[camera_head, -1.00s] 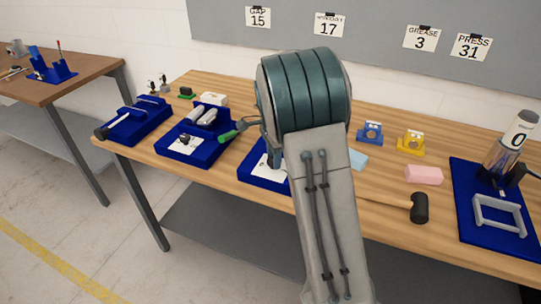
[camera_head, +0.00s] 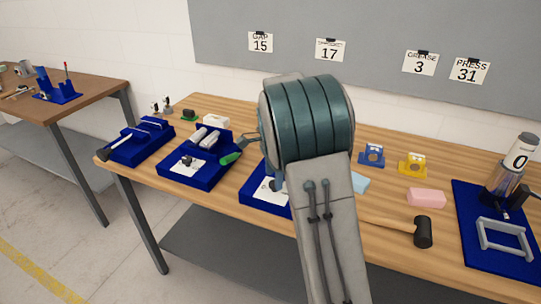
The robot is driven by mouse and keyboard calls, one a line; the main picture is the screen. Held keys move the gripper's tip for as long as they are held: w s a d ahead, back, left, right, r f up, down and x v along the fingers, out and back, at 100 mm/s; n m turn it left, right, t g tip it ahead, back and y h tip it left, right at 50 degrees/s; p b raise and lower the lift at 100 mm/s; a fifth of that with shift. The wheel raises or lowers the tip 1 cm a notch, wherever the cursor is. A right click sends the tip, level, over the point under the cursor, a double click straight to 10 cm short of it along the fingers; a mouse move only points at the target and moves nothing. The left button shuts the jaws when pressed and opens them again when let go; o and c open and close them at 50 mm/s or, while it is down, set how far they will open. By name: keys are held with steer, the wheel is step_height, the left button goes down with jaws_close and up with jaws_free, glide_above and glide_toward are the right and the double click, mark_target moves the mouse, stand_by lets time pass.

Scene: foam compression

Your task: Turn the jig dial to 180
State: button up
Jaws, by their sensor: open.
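A blue fixture (camera_head: 262,203) with a white plate stands at mid-bench, partly hidden behind my arm. Another blue fixture (camera_head: 215,170) to its left bears a white plate with a small dark knob (camera_head: 187,160) and pale cylinders. I cannot tell which part is the jig dial, and no dial reading is legible on either. My arm's large teal-banded joint and grey link fill the centre. A small grey part shows at the joint's left edge near a green handle (camera_head: 231,158); I cannot tell what it is. My gripper's fingers are hidden behind my arm.
A press-like device (camera_head: 515,165) showing 0 stands on a blue base at the right. A black-headed mallet (camera_head: 422,232), pink block (camera_head: 426,198), and blue and yellow (camera_head: 412,164) pieces lie nearby. A long blue fixture (camera_head: 140,140) stands far left. Numbered cards hang behind.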

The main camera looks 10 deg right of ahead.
step_height(320, 180, up, 12)
stand_by(0.3)
